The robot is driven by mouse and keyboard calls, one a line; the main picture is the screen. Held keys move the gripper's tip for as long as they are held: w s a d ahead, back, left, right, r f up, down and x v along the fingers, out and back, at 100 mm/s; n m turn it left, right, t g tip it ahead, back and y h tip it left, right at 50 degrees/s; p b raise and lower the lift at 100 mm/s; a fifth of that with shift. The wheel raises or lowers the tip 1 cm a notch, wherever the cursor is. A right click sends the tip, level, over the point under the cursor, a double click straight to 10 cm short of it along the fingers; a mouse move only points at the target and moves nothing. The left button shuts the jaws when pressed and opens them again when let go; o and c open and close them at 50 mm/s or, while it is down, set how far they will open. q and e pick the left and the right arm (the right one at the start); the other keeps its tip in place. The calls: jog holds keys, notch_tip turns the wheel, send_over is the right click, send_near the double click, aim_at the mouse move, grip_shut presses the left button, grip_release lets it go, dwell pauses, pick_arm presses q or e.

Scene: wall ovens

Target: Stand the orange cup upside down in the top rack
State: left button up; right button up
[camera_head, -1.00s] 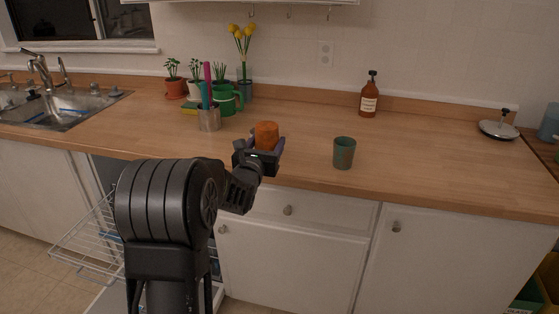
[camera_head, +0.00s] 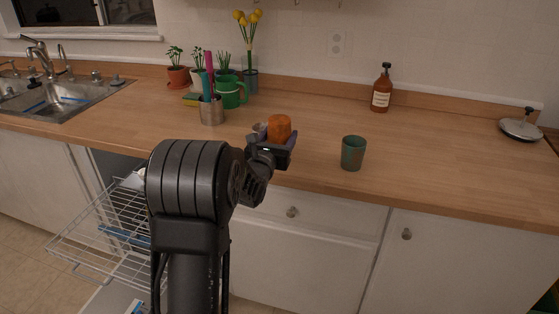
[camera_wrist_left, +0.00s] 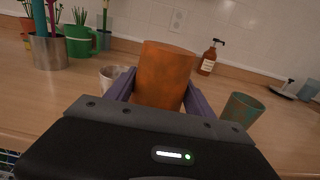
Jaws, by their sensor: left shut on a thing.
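The orange cup (camera_head: 279,128) is held in my left gripper (camera_head: 275,143) above the front edge of the wooden counter. In the left wrist view the cup (camera_wrist_left: 163,75) sits between the two purple fingers, its wider end up and slightly tilted. Its lower part is hidden behind the gripper body. The wire dish rack (camera_head: 105,226) is pulled out under the counter at the lower left, partly hidden by my left arm; a blue item lies in it. My right gripper is not in view.
A teal cup (camera_head: 353,153) stands on the counter right of my gripper. A whitish cup (camera_wrist_left: 112,76) stands just behind the held cup. A metal utensil holder (camera_head: 211,110), green mug (camera_head: 230,92) and soap bottle (camera_head: 382,90) stand farther back. The counter's right part is mostly clear.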

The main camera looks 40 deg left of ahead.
pick_arm(q)
jog(key=shift+f, duration=1.65)
jog(key=shift+f, duration=1.9)
jog(key=shift+f, duration=0.1)
jog(key=o, duration=1.4)
jog(key=shift+c, duration=0.2)
jog(key=v, duration=1.2)
